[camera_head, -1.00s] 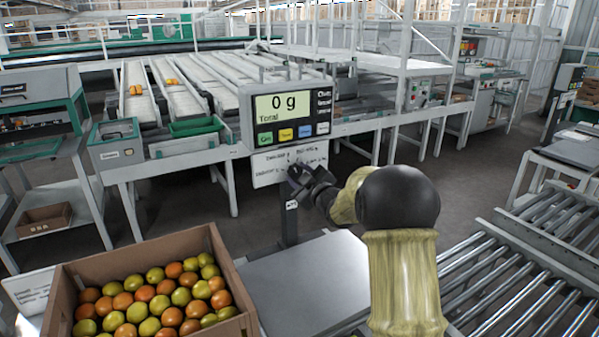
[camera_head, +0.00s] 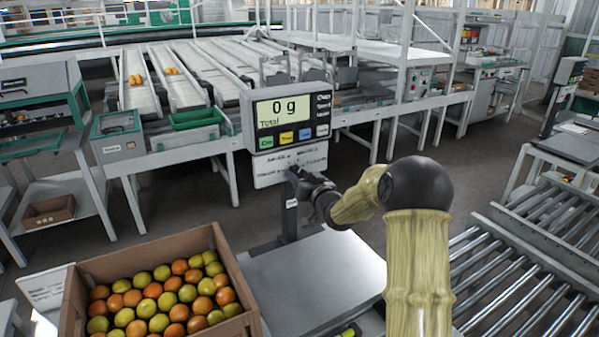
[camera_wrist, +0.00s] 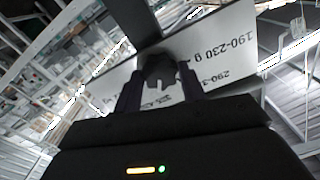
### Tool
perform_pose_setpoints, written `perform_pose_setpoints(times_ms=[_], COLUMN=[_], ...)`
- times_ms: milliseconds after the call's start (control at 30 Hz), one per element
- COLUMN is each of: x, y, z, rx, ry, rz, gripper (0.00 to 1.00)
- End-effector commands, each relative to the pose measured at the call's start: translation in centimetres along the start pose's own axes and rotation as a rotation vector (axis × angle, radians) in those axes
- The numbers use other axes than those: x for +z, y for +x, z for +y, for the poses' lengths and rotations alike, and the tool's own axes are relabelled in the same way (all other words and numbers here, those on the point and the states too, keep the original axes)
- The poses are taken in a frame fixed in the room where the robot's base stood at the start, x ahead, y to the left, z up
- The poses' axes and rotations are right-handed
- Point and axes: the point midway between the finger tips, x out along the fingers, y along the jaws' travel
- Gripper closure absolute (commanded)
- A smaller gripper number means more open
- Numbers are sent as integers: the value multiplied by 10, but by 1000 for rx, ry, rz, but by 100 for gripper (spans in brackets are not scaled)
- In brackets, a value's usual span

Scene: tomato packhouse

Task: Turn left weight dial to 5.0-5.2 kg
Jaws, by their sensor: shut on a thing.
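The scale display (camera_head: 288,113) reads "0 g Total" and has coloured buttons along its lower edge. A white label plate (camera_head: 270,168) hangs just below it; in the wrist view the plate (camera_wrist: 222,52) carries weight ranges such as "190-230 g". My gripper (camera_head: 299,180) is at the lower part of this plate. In the wrist view my gripper (camera_wrist: 160,82) has its two fingers shut on a dark round dial (camera_wrist: 159,66) in front of the plate. The dial is hidden by my gripper in the head view. I cannot read any dial setting or tell which dial this is.
A cardboard box (camera_head: 165,244) of red and green tomatoes stands at the lower left. The scale's flat metal platform (camera_head: 310,278) lies below my arm. A roller conveyor (camera_head: 530,270) is at the right, and sorting lanes (camera_head: 180,85) are behind the display.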

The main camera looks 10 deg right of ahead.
Motion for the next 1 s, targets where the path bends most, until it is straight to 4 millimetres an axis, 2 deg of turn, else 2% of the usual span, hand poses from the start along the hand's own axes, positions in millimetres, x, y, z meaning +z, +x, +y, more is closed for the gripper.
perform_pose_setpoints(times_ms=[600, 1000], x=[2, 3], y=[-1, -1], z=[1, 1], rx=[5, 5], ry=[573, 771], rz=[-8, -7], gripper=[82, 82])
